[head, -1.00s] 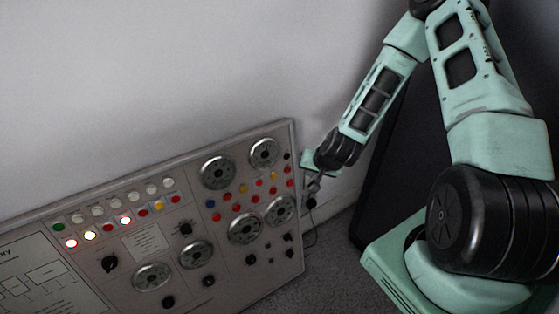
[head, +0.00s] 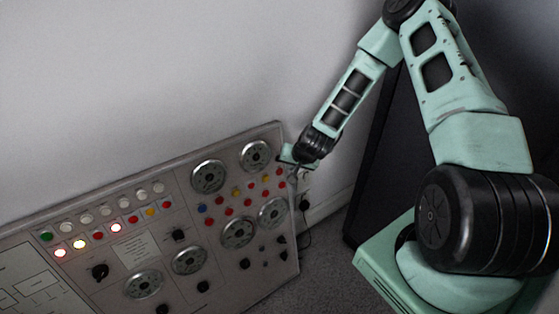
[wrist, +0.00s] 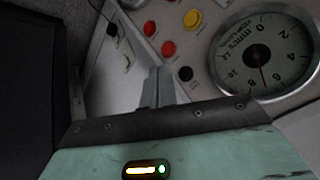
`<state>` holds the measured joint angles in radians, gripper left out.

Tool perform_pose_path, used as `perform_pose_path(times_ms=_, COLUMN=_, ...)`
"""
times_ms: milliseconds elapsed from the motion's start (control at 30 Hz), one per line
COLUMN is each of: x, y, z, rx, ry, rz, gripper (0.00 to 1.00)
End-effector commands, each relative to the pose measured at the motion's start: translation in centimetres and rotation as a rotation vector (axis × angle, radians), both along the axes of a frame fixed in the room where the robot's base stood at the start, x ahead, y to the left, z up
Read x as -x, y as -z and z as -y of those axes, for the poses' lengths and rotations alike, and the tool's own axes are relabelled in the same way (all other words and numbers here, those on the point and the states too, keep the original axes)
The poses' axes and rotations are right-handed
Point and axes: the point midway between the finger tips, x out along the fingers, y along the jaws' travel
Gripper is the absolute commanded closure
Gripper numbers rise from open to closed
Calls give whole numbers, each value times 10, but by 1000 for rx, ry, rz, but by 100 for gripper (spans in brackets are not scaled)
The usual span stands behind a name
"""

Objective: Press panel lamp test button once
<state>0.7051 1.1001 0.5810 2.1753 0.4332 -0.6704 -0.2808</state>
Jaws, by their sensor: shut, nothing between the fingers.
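The control panel (head: 150,210) stands against the wall, with several round buttons and lamps. I cannot read which one is the lamp test button. A row of pale round caps (head: 105,205) with a green one (head: 46,236) at its left end runs along the panel's upper left. Red, yellow and blue buttons sit between the dials at the right. My gripper (head: 294,174) is shut and empty at the panel's right edge. In the wrist view its closed fingertips (wrist: 158,76) appear near a red button (wrist: 168,48) and a black knob (wrist: 185,74); contact cannot be told.
A large dial (wrist: 258,52) is right of the fingers in the wrist view. A dark upright slab (head: 375,165) stands behind my arm. Bare grey carpet (head: 325,265) lies right of the panel.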

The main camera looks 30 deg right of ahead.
Motion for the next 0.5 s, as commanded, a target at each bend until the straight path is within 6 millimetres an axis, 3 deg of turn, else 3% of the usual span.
perform_pose_path(times_ms=200, x=-22, y=4, z=-1, rx=1, ry=0, rz=1, gripper=100)
perform_pose_path(times_ms=500, x=-29, y=6, z=-1, rx=1, ry=0, rz=1, gripper=100)
